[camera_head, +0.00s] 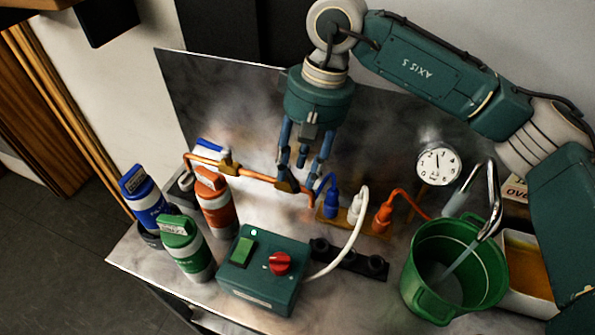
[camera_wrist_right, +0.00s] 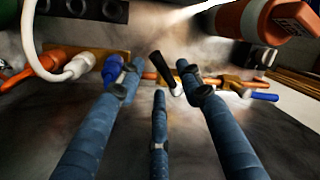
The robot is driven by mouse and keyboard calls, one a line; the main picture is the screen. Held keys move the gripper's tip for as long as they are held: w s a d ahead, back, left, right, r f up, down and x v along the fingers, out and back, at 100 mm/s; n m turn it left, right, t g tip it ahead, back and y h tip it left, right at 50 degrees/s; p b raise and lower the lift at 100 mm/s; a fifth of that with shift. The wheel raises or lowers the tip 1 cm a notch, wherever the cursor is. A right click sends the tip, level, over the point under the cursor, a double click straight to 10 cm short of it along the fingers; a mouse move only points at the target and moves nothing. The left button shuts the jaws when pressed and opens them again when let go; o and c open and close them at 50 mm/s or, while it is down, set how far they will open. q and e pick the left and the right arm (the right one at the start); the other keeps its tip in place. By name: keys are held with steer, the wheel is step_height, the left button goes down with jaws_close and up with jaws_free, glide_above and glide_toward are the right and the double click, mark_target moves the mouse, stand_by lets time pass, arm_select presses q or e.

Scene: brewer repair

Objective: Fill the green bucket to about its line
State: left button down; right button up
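The green bucket (camera_head: 417,293) stands upright at the front right. A bent metal spout (camera_head: 492,185) reaches over it, and a pale stream (camera_head: 462,258) runs down into it. The water level and the line cannot be made out. My right gripper (camera_head: 302,172) is above the copper pipe (camera_head: 257,176), near a dark valve handle (camera_head: 287,186). In the right wrist view its fingers (camera_wrist_right: 160,88) are spread, with a black lever (camera_wrist_right: 163,72) between them and no clear grip on it. A blue-handled valve (camera_head: 208,149) is on the pipe's left part. My left gripper is out of view.
A green control box (camera_head: 262,272) with a green button and red knob stands at the front. Blue, orange and green bottles (camera_head: 187,249) crowd the left. A gauge (camera_head: 438,166) and a white tub (camera_head: 528,296) are at the right. Plugs with cables (camera_head: 355,208) stand behind the box.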

step_height(320, 180, up, 10)
steer(key=d, duration=0.2)
steer(key=shift+w, duration=0.25)
steer(key=shift+a, duration=0.1)
